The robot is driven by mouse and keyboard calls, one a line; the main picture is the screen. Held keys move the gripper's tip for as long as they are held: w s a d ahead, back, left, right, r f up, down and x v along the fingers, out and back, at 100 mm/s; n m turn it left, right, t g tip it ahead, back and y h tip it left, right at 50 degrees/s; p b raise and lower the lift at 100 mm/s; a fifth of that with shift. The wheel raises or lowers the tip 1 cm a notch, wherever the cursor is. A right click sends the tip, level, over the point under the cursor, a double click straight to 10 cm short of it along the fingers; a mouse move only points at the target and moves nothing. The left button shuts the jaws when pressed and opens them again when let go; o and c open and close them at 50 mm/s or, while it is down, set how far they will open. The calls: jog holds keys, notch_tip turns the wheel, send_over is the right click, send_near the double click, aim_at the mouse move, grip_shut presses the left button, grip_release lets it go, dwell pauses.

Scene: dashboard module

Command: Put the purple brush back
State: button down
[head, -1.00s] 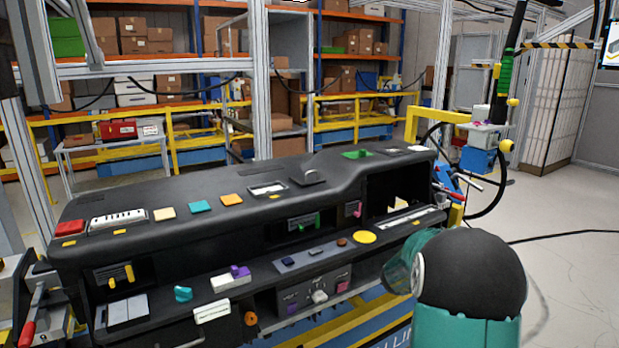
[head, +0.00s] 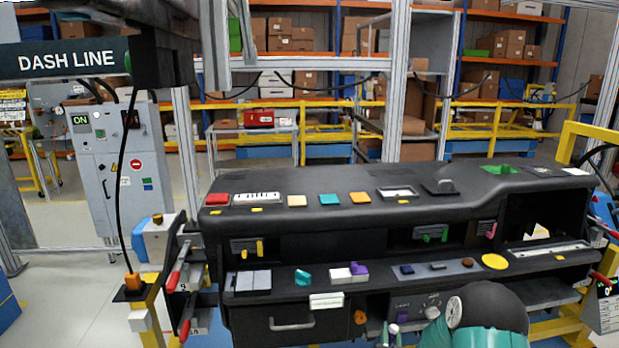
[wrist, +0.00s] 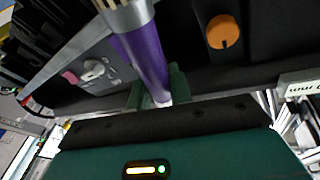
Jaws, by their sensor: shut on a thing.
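The purple brush (wrist: 150,58) stands up between my gripper's green fingers (wrist: 157,92) in the wrist view, gripped near its lower, pale end. Its far end, with pale bristles, runs out of the top of that view. In the head view, a small purple and white end of the brush (head: 393,329) shows at the bottom edge, left of my teal and black arm. My gripper is shut on the brush, in front of the dashboard's (head: 300,222) lower front. Most of my gripper is out of the head view.
An orange knob (wrist: 223,32) is right of the brush in the wrist view; a grey control panel (wrist: 95,68) is left of it. A white block with a purple piece (head: 350,272) sits on the lower ledge. Red-handled clamps (head: 180,265) stand left of the dashboard.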

jog(key=s+a+f+n+y, duration=0.2)
jog(key=s+a+f, duration=0.4)
jog(key=f, duration=0.3)
jog(key=shift+s+a+y, duration=0.2)
jog(key=shift+a+y, duration=0.05)
jog(key=shift+y, duration=0.45)
